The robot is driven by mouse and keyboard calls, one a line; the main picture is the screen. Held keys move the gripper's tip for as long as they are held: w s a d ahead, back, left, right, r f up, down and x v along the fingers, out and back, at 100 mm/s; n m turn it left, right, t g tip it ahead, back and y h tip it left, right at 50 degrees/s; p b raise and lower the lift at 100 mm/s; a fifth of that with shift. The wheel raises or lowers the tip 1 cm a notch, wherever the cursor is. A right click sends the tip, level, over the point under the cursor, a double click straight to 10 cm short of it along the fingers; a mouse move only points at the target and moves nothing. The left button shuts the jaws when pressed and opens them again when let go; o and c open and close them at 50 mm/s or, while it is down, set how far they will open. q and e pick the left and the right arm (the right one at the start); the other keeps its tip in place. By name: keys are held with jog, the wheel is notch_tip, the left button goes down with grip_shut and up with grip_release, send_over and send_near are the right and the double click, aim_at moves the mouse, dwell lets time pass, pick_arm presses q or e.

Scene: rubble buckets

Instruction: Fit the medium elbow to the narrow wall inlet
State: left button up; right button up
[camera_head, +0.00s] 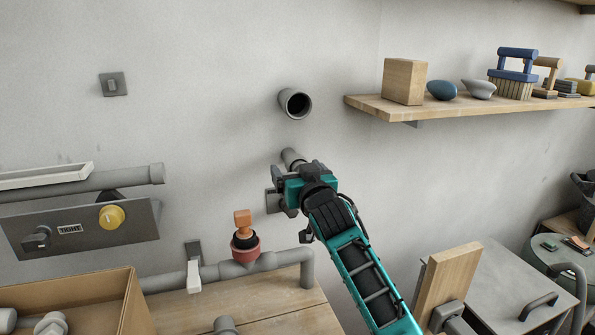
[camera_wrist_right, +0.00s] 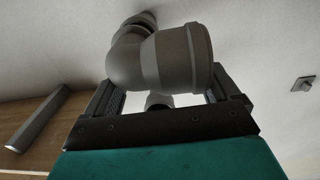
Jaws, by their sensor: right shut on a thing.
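My right gripper (camera_head: 292,190) is shut on a grey elbow close to the wall. In the right wrist view the elbow (camera_wrist_right: 178,57) sits between the fingers of the right gripper (camera_wrist_right: 165,98). Its wide collar faces right, and its bent end points toward a dark ring (camera_wrist_right: 140,20) near the wall. I cannot tell whether the bend touches that ring. In the head view, a wider wall inlet (camera_head: 295,103) is open and empty, and a thinner grey stub (camera_head: 291,157) shows just above the gripper. The gripper hides most of the elbow there. My left gripper is out of view.
A shelf (camera_head: 372,103) with a wooden block and brushes is at upper right. Below left are a panel with a yellow knob (camera_head: 111,216), a pipe with an orange-handled valve (camera_head: 244,245) and a cardboard box (camera_head: 128,300). The wall around the wider inlet is clear.

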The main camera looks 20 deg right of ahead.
jog(key=shift+w, duration=0.1)
jog(key=shift+w, duration=0.75)
jog(key=o, duration=1.4)
jog(key=s, duration=1.3)
jog(key=shift+b, duration=0.35)
